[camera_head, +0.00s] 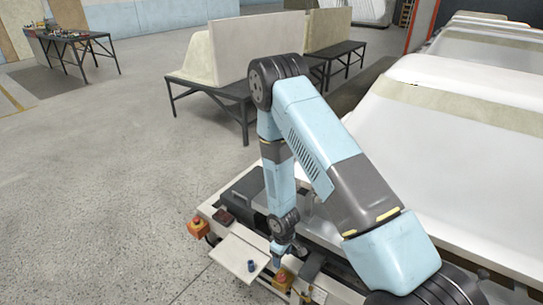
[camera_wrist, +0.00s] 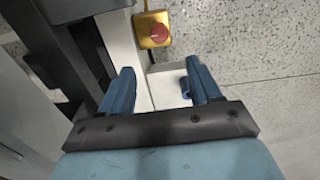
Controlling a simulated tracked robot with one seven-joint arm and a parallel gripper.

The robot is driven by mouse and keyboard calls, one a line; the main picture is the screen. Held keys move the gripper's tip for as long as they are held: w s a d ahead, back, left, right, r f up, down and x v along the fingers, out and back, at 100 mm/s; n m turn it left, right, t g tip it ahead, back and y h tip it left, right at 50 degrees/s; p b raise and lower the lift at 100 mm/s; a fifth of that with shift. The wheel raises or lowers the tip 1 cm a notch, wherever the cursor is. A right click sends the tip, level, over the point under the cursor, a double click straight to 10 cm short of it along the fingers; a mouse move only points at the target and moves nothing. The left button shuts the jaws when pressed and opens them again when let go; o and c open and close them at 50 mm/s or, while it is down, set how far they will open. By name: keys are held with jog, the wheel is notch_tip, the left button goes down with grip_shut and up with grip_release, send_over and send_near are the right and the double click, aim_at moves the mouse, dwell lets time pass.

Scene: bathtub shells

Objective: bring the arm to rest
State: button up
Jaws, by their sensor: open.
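My gripper (camera_wrist: 160,88) is open in the wrist view, its two blue fingers apart with nothing held between them. In the head view my gripper (camera_head: 279,262) points down over the front of my own base, at the end of my folded light-blue arm. A small dark-blue piece (camera_head: 251,266) sits on the white shelf of my base, left of my gripper. In the wrist view a blue piece (camera_wrist: 185,87) shows beside the right finger, partly hidden by it.
White bathtub shells (camera_head: 450,150) fill the right side, close to my arm. Beige shells (camera_head: 215,55) rest on dark stands behind. A table with small items (camera_head: 62,36) stands far left. The grey floor (camera_head: 100,170) at left is clear.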

jog(key=w+d+r+m+t, duration=0.1)
jog(key=w+d+r+m, duration=0.2)
jog(key=r, duration=1.1)
jog(key=w+d+r+m+t, duration=0.1)
jog(key=w+d+r, duration=0.3)
jog(key=r, duration=1.1)
jog(key=s+d+r+m+t, duration=0.1)
jog(key=s+d+r, duration=0.15)
jog(key=r, duration=0.55)
jog(key=s+d+r+m, duration=0.2)
jog(key=s+r, duration=0.2)
jog(key=r, duration=0.3)
jog(key=s+d+r+m+t, duration=0.1)
jog(key=s+d+r, duration=0.15)
jog(key=r, duration=0.55)
jog(key=s+d+r+m, duration=0.1)
jog(key=s+r, duration=0.3)
jog(key=s, duration=0.3)
jog(key=s+d+r+m+t, duration=0.1)
jog(key=s+d+r, duration=0.1)
jog(key=s+r, duration=0.3)
jog(key=s, duration=0.3)
jog(key=shift+r+m+t, duration=0.15)
jog(key=shift+m+t, duration=0.15)
jog(key=shift+s, duration=0.1)
jog(key=shift+c, duration=0.4)
